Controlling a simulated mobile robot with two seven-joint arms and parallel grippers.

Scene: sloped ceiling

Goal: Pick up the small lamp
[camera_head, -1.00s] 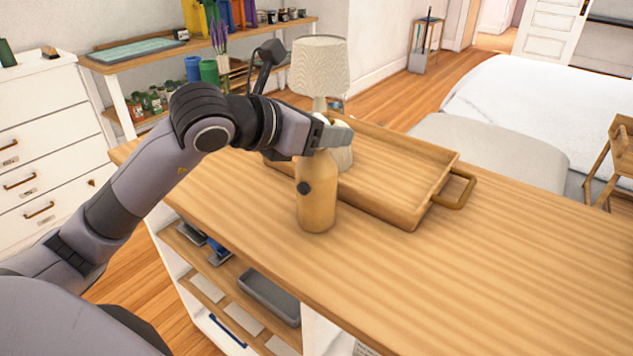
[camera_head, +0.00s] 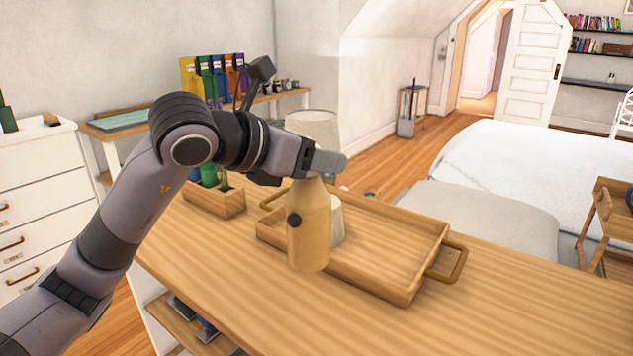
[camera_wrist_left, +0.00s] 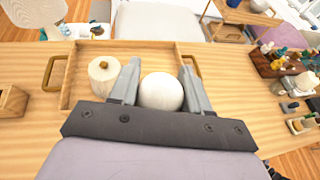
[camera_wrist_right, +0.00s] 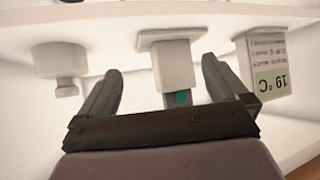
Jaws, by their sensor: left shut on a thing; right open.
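The small lamp (camera_head: 308,235) has a tan bottle-shaped body with a dark round knob. It is upright and appears raised above the wooden table (camera_head: 480,310), in front of the tray. My left gripper (camera_head: 328,162) is shut on its top, which it mostly hides in the head view. In the left wrist view the lamp's round white globe (camera_wrist_left: 160,92) sits between the fingers of my left gripper (camera_wrist_left: 160,85). My right gripper (camera_wrist_right: 158,90) is open and empty in the right wrist view, and is out of the head view.
The wooden tray (camera_head: 420,275) holds a white lidded jar (camera_wrist_left: 103,75). A larger lamp with a pale shade (camera_head: 314,125) stands behind it. A wooden planter (camera_head: 213,203) is to the left. White fixtures (camera_wrist_right: 172,65) are close to my right gripper.

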